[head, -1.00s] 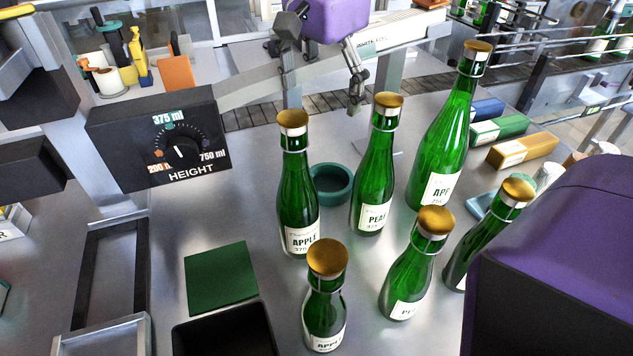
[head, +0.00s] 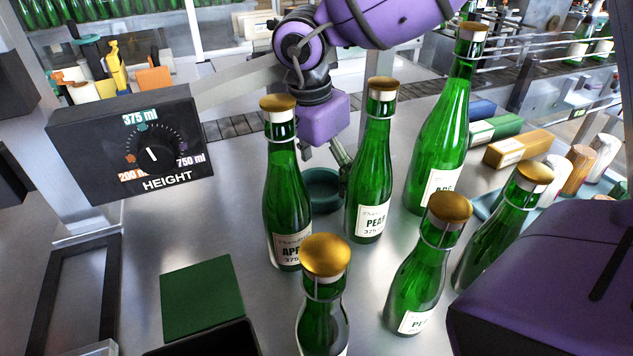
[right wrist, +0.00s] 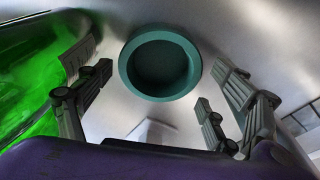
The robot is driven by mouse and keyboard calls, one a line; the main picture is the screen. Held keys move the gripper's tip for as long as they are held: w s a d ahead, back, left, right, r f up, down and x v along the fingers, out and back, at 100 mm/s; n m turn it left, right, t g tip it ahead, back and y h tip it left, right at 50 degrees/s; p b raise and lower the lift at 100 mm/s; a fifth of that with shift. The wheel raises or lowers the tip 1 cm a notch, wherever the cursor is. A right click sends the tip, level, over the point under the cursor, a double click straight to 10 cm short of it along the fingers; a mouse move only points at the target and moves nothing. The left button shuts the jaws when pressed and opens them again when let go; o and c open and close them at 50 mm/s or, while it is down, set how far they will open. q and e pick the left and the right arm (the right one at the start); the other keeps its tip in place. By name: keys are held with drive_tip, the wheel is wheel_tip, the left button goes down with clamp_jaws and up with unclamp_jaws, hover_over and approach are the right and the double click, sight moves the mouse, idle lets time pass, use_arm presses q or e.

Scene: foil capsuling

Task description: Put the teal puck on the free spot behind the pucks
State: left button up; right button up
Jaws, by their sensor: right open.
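The teal puck (head: 322,190) is a round piece with a raised rim and hollow middle. It lies on the metal table between two green bottles in the head view, partly hidden by them. My right gripper (head: 326,160) is just above and behind it, fingers pointing down. In the right wrist view the puck (right wrist: 160,62) shows whole, between and beyond the spread fingers of the gripper (right wrist: 160,88), which hold nothing. Other pucks and a free spot behind them cannot be made out for certain. My left gripper is not in view.
Several gold-capped green bottles (head: 288,200) stand close around the puck; one green bottle (right wrist: 40,75) is beside the left finger. A height dial box (head: 135,150), green mat (head: 203,298) and black bin (head: 215,342) are left. Coloured boxes (head: 518,148) and cylinders (head: 577,170) are right.

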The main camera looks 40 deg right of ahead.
drive_tip(key=shift+d+f, duration=0.1)
drive_tip(key=shift+f, duration=0.7)
drive_tip(key=c, duration=1)
drive_tip(key=shift+o, duration=0.2)
